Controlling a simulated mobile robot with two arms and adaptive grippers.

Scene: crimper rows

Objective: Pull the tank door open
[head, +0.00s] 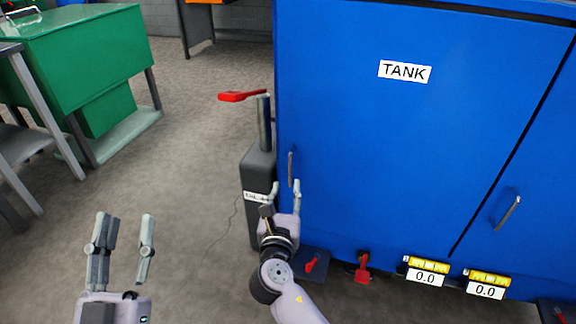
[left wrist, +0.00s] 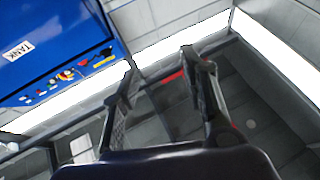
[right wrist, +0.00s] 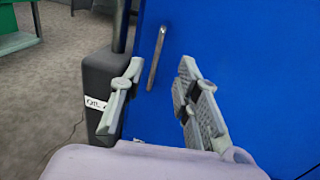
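The tank door (head: 390,140) is a blue panel with a white TANK label (head: 405,71), and it looks shut. Its silver vertical handle (head: 291,169) is at the door's left edge; the right wrist view shows the handle (right wrist: 157,57) ahead, seen between the two fingertips. My right gripper (head: 285,188) is open and empty just below the handle, apparently apart from it. In the right wrist view my right gripper (right wrist: 158,75) has its fingers spread. My left gripper (head: 128,225) is open and empty over the floor at lower left; it also shows in the left wrist view (left wrist: 158,60).
A dark grey post (head: 258,165) with a red lever (head: 241,96) stands left of the cabinet. A second blue door with a handle (head: 507,213) is at right. Red pedals (head: 362,268) and 0.0 displays (head: 427,278) are below. A green bench (head: 80,60) stands far left; floor between is clear.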

